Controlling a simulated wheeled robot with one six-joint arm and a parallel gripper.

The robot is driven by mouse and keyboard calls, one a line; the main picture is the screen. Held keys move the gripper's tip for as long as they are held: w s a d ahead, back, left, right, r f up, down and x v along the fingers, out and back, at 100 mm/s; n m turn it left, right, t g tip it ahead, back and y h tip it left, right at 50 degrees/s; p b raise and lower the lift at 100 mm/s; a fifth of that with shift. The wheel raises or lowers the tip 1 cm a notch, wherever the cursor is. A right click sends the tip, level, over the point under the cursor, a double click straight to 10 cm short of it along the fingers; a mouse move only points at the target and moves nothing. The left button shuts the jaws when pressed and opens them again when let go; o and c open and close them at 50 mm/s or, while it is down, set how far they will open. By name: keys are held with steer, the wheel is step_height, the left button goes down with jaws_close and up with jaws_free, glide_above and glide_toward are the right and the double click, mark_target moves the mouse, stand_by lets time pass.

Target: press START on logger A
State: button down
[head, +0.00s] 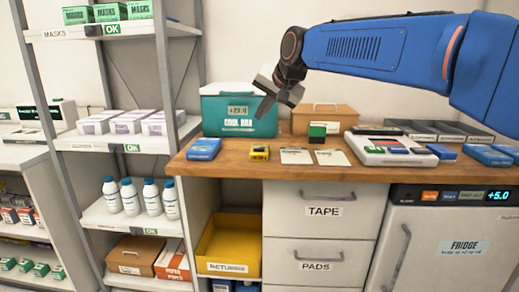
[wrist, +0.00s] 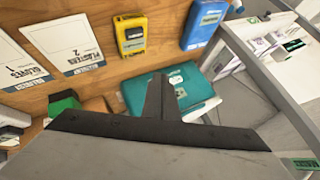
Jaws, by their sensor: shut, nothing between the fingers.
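No label reading logger A is legible, so I cannot tell which device it is. A small yellow device (head: 259,153) with a dark screen lies on the wooden counter; it also shows in the wrist view (wrist: 130,46). A blue device (head: 204,149) lies left of it, and shows in the wrist view (wrist: 200,30). My gripper (head: 266,104) is shut and empty, above the counter in front of the teal cool box (head: 225,92), apart from the devices.
Two white cards (head: 297,157) lie right of the yellow device. A green-topped block (head: 317,131) stands by a brown box (head: 336,112). The white tray (head: 368,156) holds several items. A shelf rack (head: 108,145) stands left. A fridge (head: 430,245) with a lit panel is below right.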

glide_above(261, 152)
steer(key=shift+f, duration=3.75)
steer(key=shift+f, duration=0.15)
steer(key=shift+f, duration=0.3)
steer(key=shift+f, duration=0.45)
steer(key=shift+r, duration=0.9)
steer(key=shift+r, duration=0.15)
steer(key=shift+r, duration=2.35)
